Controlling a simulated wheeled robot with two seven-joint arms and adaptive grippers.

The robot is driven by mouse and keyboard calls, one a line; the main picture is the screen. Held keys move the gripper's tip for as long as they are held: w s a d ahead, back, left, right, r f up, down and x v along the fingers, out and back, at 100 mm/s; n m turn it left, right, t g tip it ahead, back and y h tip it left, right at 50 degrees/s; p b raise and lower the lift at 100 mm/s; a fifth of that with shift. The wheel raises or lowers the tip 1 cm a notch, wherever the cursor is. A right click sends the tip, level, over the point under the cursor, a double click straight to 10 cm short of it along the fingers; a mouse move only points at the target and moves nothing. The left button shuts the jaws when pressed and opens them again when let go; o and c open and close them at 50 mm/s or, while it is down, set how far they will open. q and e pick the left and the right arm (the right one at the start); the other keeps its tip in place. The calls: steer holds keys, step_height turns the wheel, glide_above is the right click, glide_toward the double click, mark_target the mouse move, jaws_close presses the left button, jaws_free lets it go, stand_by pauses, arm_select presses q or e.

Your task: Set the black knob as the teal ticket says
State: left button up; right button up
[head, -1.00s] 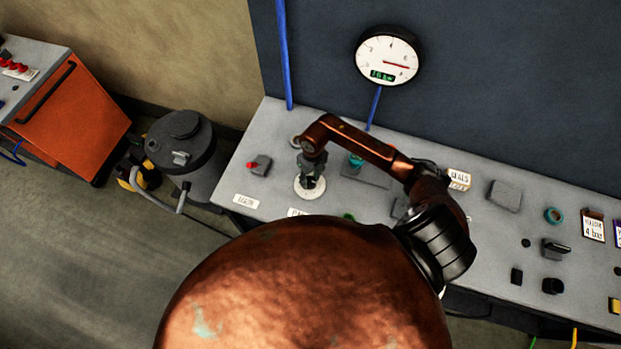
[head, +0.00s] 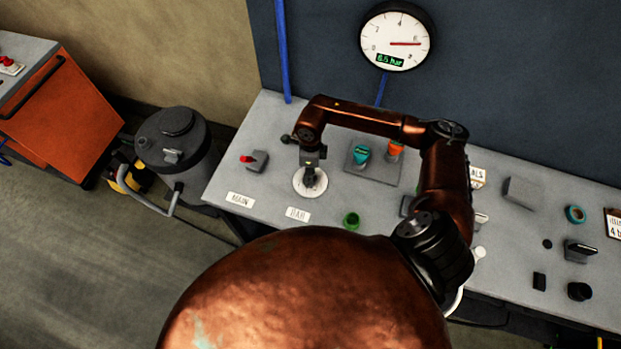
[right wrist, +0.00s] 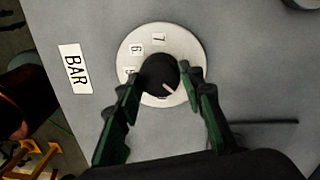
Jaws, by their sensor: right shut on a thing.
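The black knob (right wrist: 159,74) sits on a round white dial plate with numbers, 5, 6 and 7 among them. Its white pointer line slants to the lower right in the right wrist view. My right gripper (right wrist: 158,82) has a finger on each side of the knob and is shut on it. In the head view my right gripper (head: 311,172) points down over the white dial plate (head: 301,191) and hides most of the knob. A round gauge (head: 396,36) on the wall has a red needle pointing right and a green display that seems to read 6.5 bar. I see no teal ticket. My left gripper is not in view.
A BAR label (right wrist: 75,69) lies beside the dial. A ticket (head: 613,223) is cut off at the right edge.

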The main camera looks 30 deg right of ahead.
steer(key=n+b, duration=0.2)
steer(key=b, duration=0.1)
steer(key=n+b, duration=0.3)
steer(key=shift+w+a+f, duration=0.1)
steer(key=shift+w+f, duration=0.05)
steer(key=shift+f, duration=0.05)
steer(key=shift+r+n+b, duration=0.15)
steer(key=shift+n+b, duration=1.4)
steer(key=shift+n, duration=0.25)
steer(key=o, duration=1)
steer(key=shift+a, duration=0.1)
steer(key=shift+o, duration=0.8)
step_height(320, 180, up, 12)
steer(key=shift+w, duration=0.3)
